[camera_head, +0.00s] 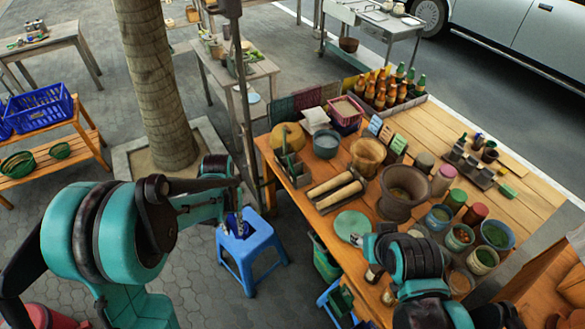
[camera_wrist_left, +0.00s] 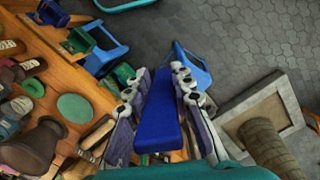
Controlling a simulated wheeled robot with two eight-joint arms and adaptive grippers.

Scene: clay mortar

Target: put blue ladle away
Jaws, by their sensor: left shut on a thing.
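My left gripper (camera_head: 236,212) is out beyond the table's left edge, above the blue stool in the head view. It is shut on a deep blue piece, which I take as part of the blue ladle (camera_wrist_left: 160,115). In the left wrist view the blue piece lies between the two fingers of my left gripper (camera_wrist_left: 160,102). Only a small dark-blue bit of the ladle (camera_head: 238,226) shows in the head view. Its full shape is hidden. My right arm reaches over the table's front; its fingers are not clear.
The wooden table (camera_head: 530,208) carries a large mortar (camera_head: 402,205), rolling pins (camera_head: 335,188), a green disc (camera_head: 352,225), a utensil caddy (camera_head: 291,170), bowls and jars. A blue stool (camera_head: 262,245) stands left of it. A pole and a tree trunk (camera_head: 155,80) stand behind my left arm.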

